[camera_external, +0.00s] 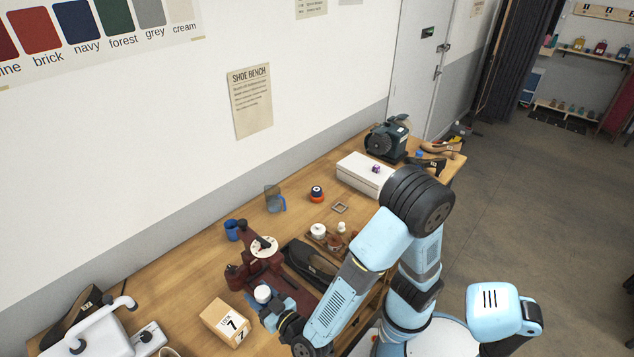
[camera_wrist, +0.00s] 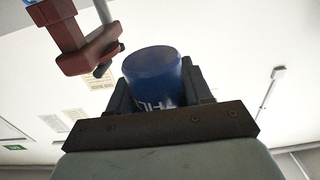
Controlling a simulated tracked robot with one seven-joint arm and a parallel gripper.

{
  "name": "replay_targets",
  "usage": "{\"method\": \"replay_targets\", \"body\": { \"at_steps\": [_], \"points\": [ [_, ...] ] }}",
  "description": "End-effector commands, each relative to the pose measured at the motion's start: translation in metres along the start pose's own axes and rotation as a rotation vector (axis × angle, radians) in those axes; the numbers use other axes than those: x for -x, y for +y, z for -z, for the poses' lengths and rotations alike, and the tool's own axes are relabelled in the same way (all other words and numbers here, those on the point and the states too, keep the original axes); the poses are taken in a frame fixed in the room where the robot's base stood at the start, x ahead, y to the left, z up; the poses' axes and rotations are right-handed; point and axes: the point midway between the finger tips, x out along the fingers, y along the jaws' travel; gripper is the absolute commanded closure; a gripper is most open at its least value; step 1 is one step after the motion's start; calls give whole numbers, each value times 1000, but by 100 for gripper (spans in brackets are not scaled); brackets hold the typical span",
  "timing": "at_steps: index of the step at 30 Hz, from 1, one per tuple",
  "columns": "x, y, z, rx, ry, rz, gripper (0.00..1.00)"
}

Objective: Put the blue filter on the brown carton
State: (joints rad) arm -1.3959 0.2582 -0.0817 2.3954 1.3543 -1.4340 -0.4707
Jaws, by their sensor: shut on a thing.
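The blue filter (camera_wrist: 153,75) is a blue cylinder with white lettering on its side, seen close up in the wrist view. My gripper (camera_wrist: 160,92) is shut on it, with one dark finger on each side. In the external view my gripper (camera_external: 270,306) is low over the bench, just right of the brown carton. I cannot clearly make out the filter there. The brown carton (camera_external: 213,323) is a small box with a white label marked 7, standing on the bench near the front.
A dark red press (camera_external: 238,277) stands just behind the carton and my gripper; a red clamp-like part (camera_wrist: 88,53) shows close in the wrist view. A black shoe (camera_external: 309,262) lies to the right. A blue cup (camera_external: 232,230) stands farther back. A white machine (camera_external: 98,338) stands left.

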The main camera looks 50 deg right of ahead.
Motion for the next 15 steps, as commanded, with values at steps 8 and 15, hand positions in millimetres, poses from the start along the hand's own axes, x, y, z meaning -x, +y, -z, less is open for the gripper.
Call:
{"method": "replay_targets", "body": {
  "at_steps": [8,15],
  "points": [
    [-37,-32,-22,4,1,-2,88],
    [-70,-60,-46,4,0,-2,88]
  ]
}}
